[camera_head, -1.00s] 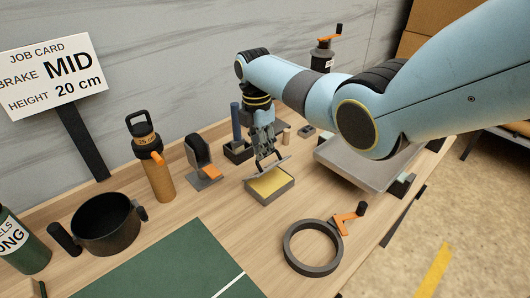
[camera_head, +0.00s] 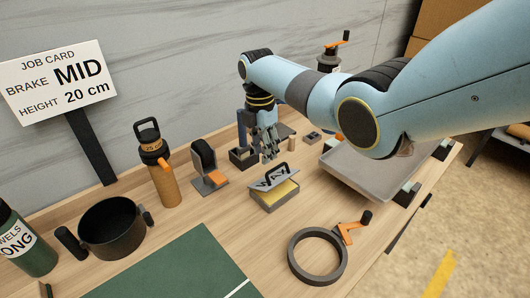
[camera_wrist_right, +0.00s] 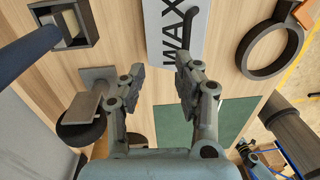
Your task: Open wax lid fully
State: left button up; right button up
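The lid (camera_wrist_right: 193,47) with a dark handle also shows at the top of the right wrist view. My right gripper (camera_head: 269,157) is just behind and above the lid, seemingly apart from it. In the wrist view my right gripper (camera_wrist_right: 160,82) is open, nothing between its fingers. My left gripper is out of view.
A stand with an orange tab (camera_head: 216,178), an orange bottle (camera_head: 168,184) and a black pot (camera_head: 112,232) are to the left. A grey ring clamp (camera_head: 318,257) is in front. A grey tray (camera_head: 370,178) is at right. The green mat (camera_head: 180,265) is clear.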

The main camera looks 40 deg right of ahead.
jog(key=w+r+p, duration=0.3)
jog(key=r+p, duration=0.1)
jog(key=r, duration=0.5)
jog(key=shift+w+r, duration=0.15)
jog(key=shift+r, duration=0.05)
dwell(0.3)
jog(key=shift+a, duration=0.1)
notch_tip(320, 180, up, 12)
jog(key=w, duration=0.1)
jog(key=shift+p, duration=0.4)
dwell(0.4)
